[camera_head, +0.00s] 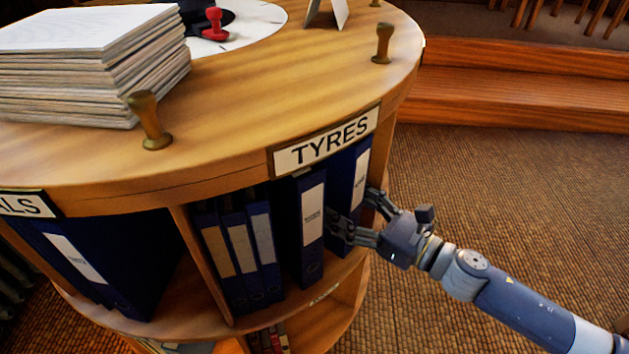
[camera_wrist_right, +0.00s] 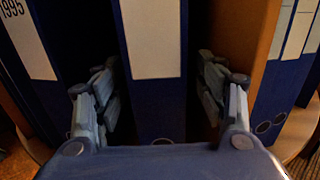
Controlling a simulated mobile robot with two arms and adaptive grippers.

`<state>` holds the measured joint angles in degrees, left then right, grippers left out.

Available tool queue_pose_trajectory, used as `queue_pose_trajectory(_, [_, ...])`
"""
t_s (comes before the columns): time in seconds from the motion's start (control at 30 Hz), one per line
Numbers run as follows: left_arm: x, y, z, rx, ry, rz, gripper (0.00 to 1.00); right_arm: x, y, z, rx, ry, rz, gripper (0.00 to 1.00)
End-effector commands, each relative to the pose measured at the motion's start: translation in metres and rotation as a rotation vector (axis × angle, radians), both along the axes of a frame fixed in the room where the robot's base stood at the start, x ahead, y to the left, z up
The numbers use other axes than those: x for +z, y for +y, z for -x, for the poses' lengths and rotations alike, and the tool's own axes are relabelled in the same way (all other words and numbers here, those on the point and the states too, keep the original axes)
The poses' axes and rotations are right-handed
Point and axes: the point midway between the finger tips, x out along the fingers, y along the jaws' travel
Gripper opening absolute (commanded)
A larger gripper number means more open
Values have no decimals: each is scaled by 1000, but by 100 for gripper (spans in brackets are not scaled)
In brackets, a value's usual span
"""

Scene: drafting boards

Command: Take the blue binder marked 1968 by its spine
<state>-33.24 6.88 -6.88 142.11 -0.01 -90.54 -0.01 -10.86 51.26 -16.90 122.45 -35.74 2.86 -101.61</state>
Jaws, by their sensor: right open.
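My right gripper (camera_head: 354,212) is open in front of a blue binder (camera_head: 349,180) at the right end of the shelf under the TYRES sign. In the right wrist view my gripper's fingers (camera_wrist_right: 157,85) stand on either side of this binder's spine (camera_wrist_right: 155,105), with dark gaps between. Its white label shows no readable marking there, and the print is too small in the head view, so I cannot confirm 1968. Another blue binder (camera_head: 310,228) stands to its left; the left binder in the wrist view (camera_wrist_right: 38,85) reads 1995. My left gripper is not in view.
Several thinner blue binders (camera_head: 240,250) stand further left. A wooden divider (camera_wrist_right: 245,45) is just right of the gripper's right finger. The round wooden top (camera_head: 270,85) overhangs the shelf, with a TYRES sign (camera_head: 326,142) on its edge. Carpet (camera_head: 500,200) is clear at right.

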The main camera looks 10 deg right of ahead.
Motion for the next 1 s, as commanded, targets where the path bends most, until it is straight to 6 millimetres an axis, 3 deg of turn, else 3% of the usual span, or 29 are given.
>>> queue_pose_trajectory(0.3, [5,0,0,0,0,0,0,5,21,-25,0,-2,-2,65])
queue_pose_trajectory(0.7, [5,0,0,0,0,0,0,3,26,-30,0,1,-1,65])
queue_pose_trajectory(0.77, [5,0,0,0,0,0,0,3,26,-30,0,1,-1,54])
queue_pose_trajectory(1.0, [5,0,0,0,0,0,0,3,26,-30,0,1,-1,0])
